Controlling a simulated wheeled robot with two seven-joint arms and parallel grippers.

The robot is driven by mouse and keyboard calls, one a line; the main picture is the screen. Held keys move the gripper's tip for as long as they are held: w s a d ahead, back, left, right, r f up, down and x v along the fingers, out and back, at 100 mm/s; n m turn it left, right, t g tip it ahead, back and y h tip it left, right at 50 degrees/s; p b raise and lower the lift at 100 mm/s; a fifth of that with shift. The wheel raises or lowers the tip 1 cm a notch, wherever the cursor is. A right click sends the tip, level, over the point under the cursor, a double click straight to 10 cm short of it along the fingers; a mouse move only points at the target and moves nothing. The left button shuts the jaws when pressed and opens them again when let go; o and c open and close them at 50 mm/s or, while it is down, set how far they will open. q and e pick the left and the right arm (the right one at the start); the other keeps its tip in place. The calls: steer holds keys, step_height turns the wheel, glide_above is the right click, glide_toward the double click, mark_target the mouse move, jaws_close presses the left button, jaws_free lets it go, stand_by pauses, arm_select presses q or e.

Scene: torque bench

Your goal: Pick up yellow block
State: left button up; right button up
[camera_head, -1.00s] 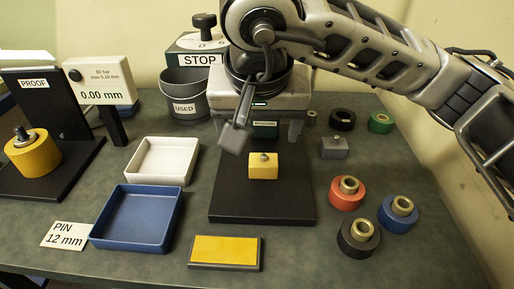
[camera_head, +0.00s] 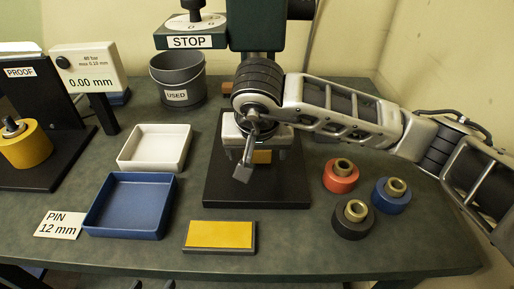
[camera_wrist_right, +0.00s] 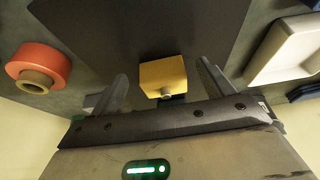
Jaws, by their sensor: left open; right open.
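The yellow block (camera_head: 262,157) sits on the black base plate (camera_head: 230,190), mostly hidden behind my right gripper (camera_head: 255,153) in the head view. In the right wrist view the yellow block (camera_wrist_right: 162,74) shows whole, with a small metal stud on it. My right gripper (camera_wrist_right: 163,85) is open and empty. Its two fingers appear on either side of the block, with a gap on each side. I cannot tell how far the fingertips are above the plate. My left gripper is not in view.
Red (camera_head: 341,176), blue (camera_head: 391,195) and black (camera_head: 353,219) rings with brass centres stand right of the plate. A white tray (camera_head: 155,168) and a blue tray (camera_head: 130,232) stand left. A yellow-topped pad (camera_head: 220,236) lies in front. A USED bin (camera_head: 178,99) stands behind.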

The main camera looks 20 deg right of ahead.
steer(key=shift+w+f, duration=0.3)
steer(key=shift+f, duration=0.35)
steer(key=c, duration=1.3)
steer(key=shift+r, duration=0.1)
jaws_close()
